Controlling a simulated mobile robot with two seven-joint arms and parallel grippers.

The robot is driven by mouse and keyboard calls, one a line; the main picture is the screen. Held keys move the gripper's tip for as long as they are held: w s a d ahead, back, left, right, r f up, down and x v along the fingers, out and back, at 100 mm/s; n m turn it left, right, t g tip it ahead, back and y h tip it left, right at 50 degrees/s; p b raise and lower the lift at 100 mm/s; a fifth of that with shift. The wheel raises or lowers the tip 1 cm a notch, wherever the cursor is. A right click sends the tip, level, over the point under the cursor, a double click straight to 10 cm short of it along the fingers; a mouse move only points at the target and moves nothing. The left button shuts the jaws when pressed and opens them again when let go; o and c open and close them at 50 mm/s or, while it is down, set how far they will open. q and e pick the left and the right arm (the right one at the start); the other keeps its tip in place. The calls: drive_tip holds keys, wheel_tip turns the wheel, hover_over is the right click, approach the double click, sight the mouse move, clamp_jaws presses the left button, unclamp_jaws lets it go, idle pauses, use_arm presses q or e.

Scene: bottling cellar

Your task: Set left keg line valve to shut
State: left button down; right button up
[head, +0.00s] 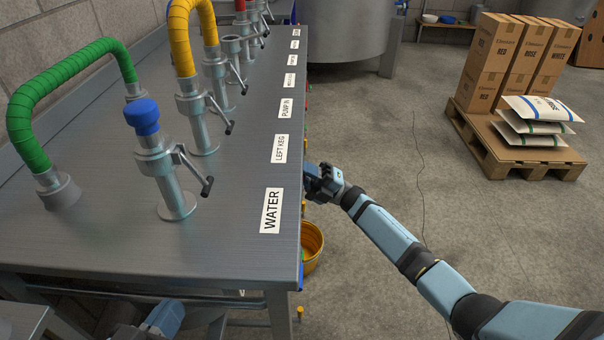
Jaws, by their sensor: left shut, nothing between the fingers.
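The left keg line valve (191,104) is the grey metal valve in line with the "LEFT KEG" label (280,149). A yellow ribbed hose (181,38) rises from its top. Its lever (217,112) slants toward the lower right and ends in a dark grip.
The blue-capped water valve (155,150) stands nearer, its lever also slanting right. A green hose (62,83) arches at left; more valves line the table (130,255) behind. A yellow bucket (312,246) sits below the edge. A loaded pallet (530,160) stands beyond open floor.

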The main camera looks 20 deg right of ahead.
drive_tip(key=shift+o, duration=0.8)
use_arm(q)
drive_tip(key=shift+w+r, duration=0.1)
drive_tip(key=shift+r, duration=0.1)
use_arm(e)
drive_tip(key=shift+s+d+f, duration=0.1)
drive_tip(key=shift+d+f, duration=0.05)
drive_tip(key=shift+f, duration=0.05)
use_arm(q)
drive_tip(key=shift+r+t+p, duration=0.4)
drive_tip(key=shift+r+p, duration=0.15)
drive_tip(key=shift+r, duration=0.25)
use_arm(e)
drive_tip(key=v, duration=1.3)
drive_tip(key=shift+d, duration=0.15)
use_arm(q)
drive_tip(key=shift+a, duration=0.1)
use_arm(e)
drive_tip(key=shift+s, duration=0.1)
